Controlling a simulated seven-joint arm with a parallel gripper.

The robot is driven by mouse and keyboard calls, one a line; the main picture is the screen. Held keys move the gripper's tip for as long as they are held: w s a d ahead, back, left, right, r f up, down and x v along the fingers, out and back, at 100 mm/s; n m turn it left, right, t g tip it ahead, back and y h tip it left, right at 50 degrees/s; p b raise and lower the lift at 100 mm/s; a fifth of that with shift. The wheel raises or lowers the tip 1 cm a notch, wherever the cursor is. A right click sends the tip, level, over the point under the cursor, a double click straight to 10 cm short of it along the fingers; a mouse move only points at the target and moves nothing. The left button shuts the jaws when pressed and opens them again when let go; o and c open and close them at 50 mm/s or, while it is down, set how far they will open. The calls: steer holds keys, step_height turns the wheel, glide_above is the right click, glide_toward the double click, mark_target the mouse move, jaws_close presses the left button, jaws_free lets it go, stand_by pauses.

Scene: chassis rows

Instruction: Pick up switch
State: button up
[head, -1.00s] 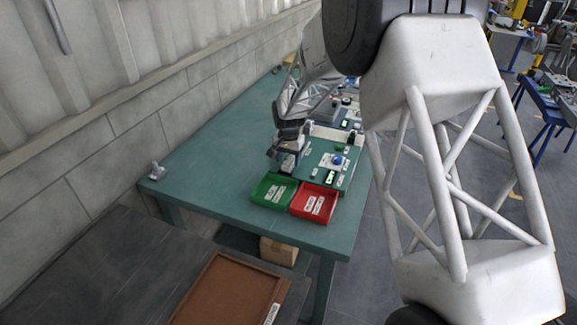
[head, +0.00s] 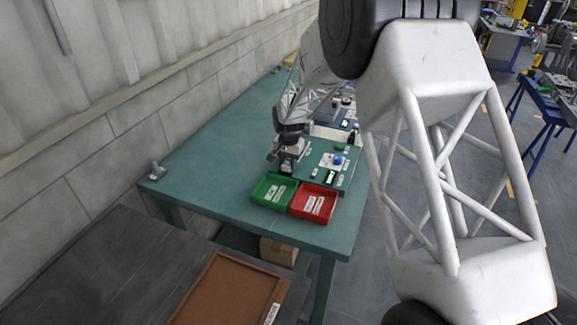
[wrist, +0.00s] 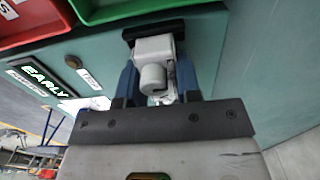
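My gripper (head: 288,160) is low over the near left part of the green board, just behind the green bin. In the wrist view its two blue fingers (wrist: 157,82) stand apart, one on each side of a light grey block with a round knob, which looks like the switch (wrist: 153,50). A black strip lies at the block's far end. The fingers lie close along the block's sides; I cannot tell whether they press on it. In the head view the gripper mostly hides this block.
A green bin (head: 256,196) and a red bin (head: 302,215) stand at the table's front edge, close to my gripper. A blue round part (head: 338,160) and small labelled parts lie to the right on the board.

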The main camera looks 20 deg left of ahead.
steer(key=c, duration=0.4)
steer(key=shift+r, duration=0.2)
steer(key=shift+r, duration=1.4)
steer(key=shift+s+d+r, duration=0.15)
steer(key=shift+s+r, duration=0.05)
steer(key=shift+r, duration=0.05)
steer(key=s+d, duration=0.3)
steer(key=s, duration=0.1)
steer(key=s+d+r, duration=0.1)
steer(key=s+d, duration=0.1)
steer(key=s, duration=0.2)
steer(key=s+d, duration=0.3)
steer(key=s, duration=0.1)
steer(key=shift+s+d+r, duration=0.2)
steer(key=shift+s+d, duration=0.15)
steer(key=shift+s, duration=0.05)
